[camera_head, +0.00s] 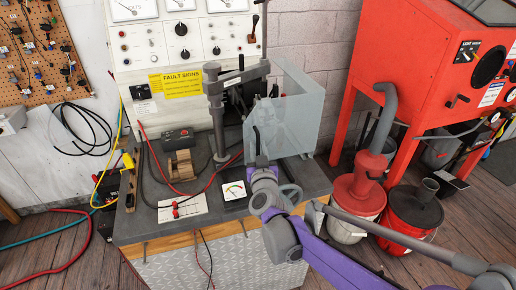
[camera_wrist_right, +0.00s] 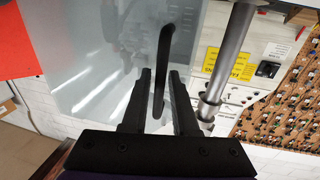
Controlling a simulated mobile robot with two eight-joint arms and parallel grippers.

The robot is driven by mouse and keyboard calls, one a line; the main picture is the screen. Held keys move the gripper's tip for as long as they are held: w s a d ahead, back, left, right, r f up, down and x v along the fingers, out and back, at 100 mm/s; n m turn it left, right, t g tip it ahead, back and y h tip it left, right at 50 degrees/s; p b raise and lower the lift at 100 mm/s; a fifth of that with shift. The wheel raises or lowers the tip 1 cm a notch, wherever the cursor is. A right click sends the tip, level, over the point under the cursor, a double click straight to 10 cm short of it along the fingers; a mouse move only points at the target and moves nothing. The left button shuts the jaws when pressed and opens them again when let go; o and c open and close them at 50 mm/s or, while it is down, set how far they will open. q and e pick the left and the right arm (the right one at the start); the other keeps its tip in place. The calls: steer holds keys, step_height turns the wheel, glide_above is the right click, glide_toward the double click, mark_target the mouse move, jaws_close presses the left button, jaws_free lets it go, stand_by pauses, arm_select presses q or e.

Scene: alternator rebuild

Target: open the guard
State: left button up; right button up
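The guard (camera_head: 298,115) is a clear, see-through panel box at the right of the test bench, beside a grey post. It also fills the upper left of the right wrist view (camera_wrist_right: 95,65). Its dark upright handle (camera_wrist_right: 162,72) stands in front of the panel, and shows in the head view (camera_head: 256,139). My right gripper (camera_head: 258,160) is at the handle's lower part. In the right wrist view its two black fingers (camera_wrist_right: 161,78) are apart, one on each side of the handle, with narrow gaps showing. My left gripper is not in view.
The grey post (camera_head: 216,120) with its arm stands left of the guard. A meter (camera_head: 234,191), a white card (camera_head: 182,207) and cables lie on the bench (camera_head: 150,228). A red cabinet (camera_head: 415,75) and red buckets (camera_head: 357,205) stand to the right.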

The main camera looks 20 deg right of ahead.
jaws_close()
stand_by(1.4)
